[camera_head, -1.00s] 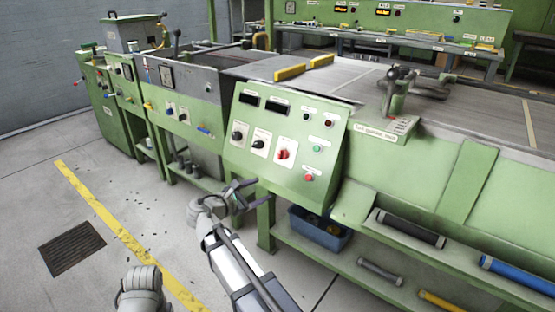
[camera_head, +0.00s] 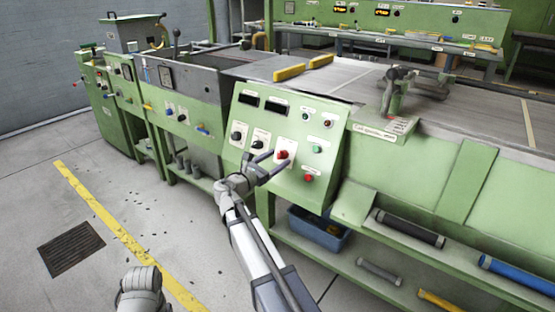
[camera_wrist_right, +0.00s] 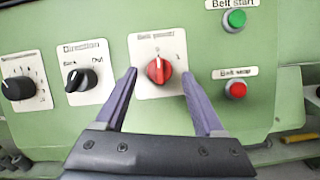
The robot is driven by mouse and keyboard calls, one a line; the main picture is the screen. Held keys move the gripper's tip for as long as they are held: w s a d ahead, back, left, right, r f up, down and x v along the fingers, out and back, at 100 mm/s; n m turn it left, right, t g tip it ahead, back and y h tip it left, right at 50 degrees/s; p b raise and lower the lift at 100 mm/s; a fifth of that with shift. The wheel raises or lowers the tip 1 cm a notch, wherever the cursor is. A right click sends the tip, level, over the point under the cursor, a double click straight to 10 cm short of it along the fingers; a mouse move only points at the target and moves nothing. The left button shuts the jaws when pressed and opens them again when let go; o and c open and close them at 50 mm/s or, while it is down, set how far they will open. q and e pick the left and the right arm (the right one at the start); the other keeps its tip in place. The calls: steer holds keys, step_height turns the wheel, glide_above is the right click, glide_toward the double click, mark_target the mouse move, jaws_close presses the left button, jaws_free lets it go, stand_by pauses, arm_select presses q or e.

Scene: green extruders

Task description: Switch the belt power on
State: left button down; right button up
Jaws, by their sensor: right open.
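The belt power switch is a red rotary knob (camera_wrist_right: 159,70) on a white plate labelled "Belt power" in the right wrist view. Its white mark points up, toward the 0. In the head view the red knob (camera_head: 282,155) sits on the sloped green control panel (camera_head: 322,167). My right gripper (camera_wrist_right: 158,88) is open and empty, its two fingers just below and to either side of the knob. In the head view the right gripper (camera_head: 270,165) is in front of the panel's lower part. Only a rounded part of my left arm shows; its gripper is out of frame.
Beside the switch are a black Direction knob (camera_wrist_right: 75,79), another black knob (camera_wrist_right: 17,87), a green Belt start button (camera_wrist_right: 236,18) and a red Belt stop button (camera_wrist_right: 236,90). A blue bin (camera_head: 318,234) stands on the shelf below. The floor at left is clear.

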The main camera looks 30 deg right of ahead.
steer(key=shift+w+d, duration=0.2)
steer(key=shift+d, duration=0.25)
jaws_close()
stand_by(0.4)
